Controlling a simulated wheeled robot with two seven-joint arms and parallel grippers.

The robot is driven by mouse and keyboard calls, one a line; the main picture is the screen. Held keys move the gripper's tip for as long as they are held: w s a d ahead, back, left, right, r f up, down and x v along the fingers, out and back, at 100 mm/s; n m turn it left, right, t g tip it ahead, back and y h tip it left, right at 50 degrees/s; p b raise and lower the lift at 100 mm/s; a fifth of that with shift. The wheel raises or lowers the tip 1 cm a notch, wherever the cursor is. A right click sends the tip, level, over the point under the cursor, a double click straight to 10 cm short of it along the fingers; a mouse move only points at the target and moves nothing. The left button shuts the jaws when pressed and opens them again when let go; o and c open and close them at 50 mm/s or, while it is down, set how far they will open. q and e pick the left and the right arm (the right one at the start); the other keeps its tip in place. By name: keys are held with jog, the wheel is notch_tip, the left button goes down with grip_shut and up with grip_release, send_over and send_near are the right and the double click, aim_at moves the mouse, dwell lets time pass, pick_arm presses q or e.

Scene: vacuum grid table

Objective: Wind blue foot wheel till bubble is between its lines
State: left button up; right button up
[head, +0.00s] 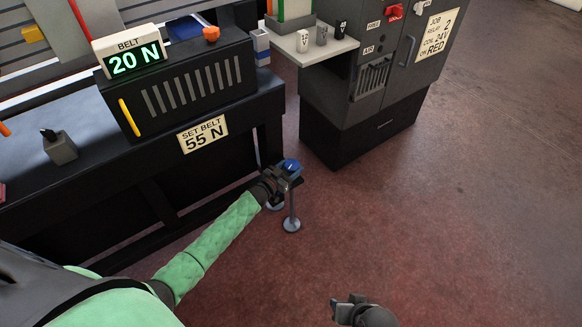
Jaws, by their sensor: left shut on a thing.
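A small blue wheel (291,165) sits low beside the front right corner of the dark bench. My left gripper (284,178) reaches down to it and is shut on it, covering part of its near side. Thin metal legs with round foot pads (292,225) show just below, standing on the floor. My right gripper (341,306) is at the bottom edge, apart from everything; whether its fingers are open is not clear. No bubble or level lines can be made out in this view.
The bench carries a black vented box (185,85) and a display reading 20 N (136,59); a sign (203,134) says SET BELT 55 N. Red-brown floor at right is clear.

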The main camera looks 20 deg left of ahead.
pick_arm(q)
jog(key=shift+w+r+h, duration=0.1)
jog(key=shift+h, duration=0.2)
jog(key=shift+m+g+h, duration=0.3)
jog(key=shift+m, duration=0.2)
jog(key=o, duration=1)
